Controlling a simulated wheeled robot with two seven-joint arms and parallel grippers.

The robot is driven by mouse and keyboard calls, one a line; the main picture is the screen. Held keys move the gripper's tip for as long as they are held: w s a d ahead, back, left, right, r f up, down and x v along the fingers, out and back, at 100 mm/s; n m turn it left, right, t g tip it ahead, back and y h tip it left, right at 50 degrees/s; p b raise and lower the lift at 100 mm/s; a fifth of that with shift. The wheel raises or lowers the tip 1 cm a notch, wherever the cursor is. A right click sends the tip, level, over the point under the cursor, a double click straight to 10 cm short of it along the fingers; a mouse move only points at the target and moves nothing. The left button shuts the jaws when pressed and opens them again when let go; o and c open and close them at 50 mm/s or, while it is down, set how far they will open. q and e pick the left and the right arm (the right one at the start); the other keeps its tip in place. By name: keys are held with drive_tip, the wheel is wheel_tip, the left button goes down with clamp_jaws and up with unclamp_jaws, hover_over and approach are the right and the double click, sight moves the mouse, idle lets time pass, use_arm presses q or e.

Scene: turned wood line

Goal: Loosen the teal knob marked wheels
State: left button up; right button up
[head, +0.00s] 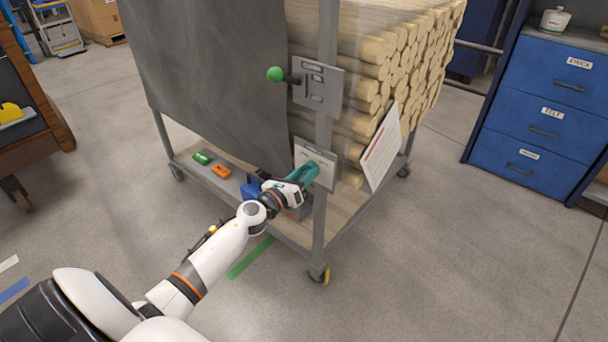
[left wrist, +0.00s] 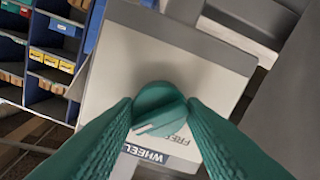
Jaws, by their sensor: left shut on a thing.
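The teal knob (left wrist: 158,108) is round and sits on a light plate (left wrist: 200,70) in the left wrist view. The plate bears a dark label reading "WHEEL", partly hidden, and the letters "FREE", partly covered. My left gripper (left wrist: 160,112) has teal fingers on both sides of the knob and is shut on it. In the head view my left gripper (head: 306,172) is at the plate (head: 327,160) on the cart's front post, and the knob is hidden there by the fingers. My right gripper is not in view.
The cart (head: 318,225) carries stacked wooden rods (head: 400,60) and a grey cover (head: 215,70). A lever with a green ball (head: 275,74) is above the plate. A white sheet (head: 381,148) hangs to its right. A green and an orange item (head: 221,171) lie on the lower shelf.

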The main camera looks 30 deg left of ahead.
use_arm(q)
drive_tip(key=shift+n, duration=0.5)
drive_tip(key=shift+n+p, duration=0.3)
drive_tip(key=shift+n, duration=0.1)
drive_tip(key=n+p, duration=0.2)
drive_tip(key=n, duration=0.4)
drive_tip(key=shift+r, duration=0.1)
drive_tip(key=n+p, duration=0.2)
drive_tip(key=n, duration=0.2)
drive_tip(key=shift+n, duration=0.4)
drive_tip(key=n+p, duration=0.2)
drive_tip(key=n, duration=0.2)
drive_tip(key=shift+n, duration=0.6)
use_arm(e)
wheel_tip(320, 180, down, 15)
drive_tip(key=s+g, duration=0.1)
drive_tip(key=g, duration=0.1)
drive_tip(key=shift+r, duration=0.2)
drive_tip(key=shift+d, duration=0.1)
use_arm(q)
drive_tip(key=o, duration=1)
